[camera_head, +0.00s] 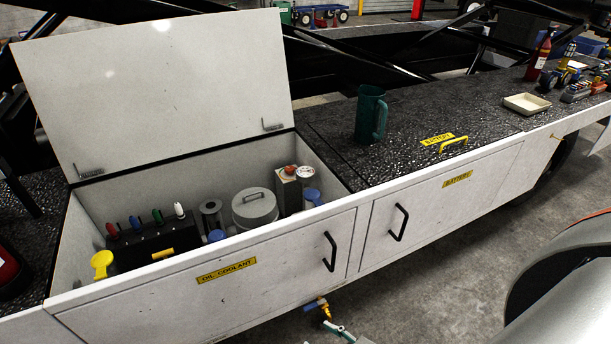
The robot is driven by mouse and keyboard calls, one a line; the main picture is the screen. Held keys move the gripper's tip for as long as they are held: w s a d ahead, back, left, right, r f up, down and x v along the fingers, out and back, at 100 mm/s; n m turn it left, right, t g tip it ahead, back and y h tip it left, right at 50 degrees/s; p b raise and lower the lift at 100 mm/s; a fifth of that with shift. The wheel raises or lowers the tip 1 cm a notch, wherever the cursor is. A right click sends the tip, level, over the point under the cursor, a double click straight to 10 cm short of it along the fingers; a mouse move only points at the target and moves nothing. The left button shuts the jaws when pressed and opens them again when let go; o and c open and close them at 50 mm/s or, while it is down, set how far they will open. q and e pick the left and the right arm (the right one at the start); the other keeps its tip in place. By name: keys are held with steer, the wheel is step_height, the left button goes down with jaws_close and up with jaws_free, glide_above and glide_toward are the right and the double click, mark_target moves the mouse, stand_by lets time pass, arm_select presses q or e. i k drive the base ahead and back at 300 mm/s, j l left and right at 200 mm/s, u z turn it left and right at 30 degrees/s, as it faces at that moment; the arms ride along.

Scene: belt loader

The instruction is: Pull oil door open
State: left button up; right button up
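The oil door (215,298) is the white front panel with a yellow "OIL-COOLANT" label (226,270). It looks shut, flush with the front of the loader. Its black bar handle (330,252) is upright near its right edge. Above it, the white top lid (160,85) of the same compartment stands raised. Inside are a black block with coloured caps (155,243), a grey round canister (254,208), and several small containers. Neither of my grippers shows in the head view.
The battery door (440,205) with its own black handle (398,222) is shut to the right. A green jug (370,115) and a cream tray (527,104) stand on the dark top. A brass valve (325,309) protrudes below the oil door. Grey floor lies in front.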

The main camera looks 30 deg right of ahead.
mark_target(193, 304)
steer(key=z, duration=1.4)
steer(key=k+z, duration=0.35)
steer(key=k, duration=0.2)
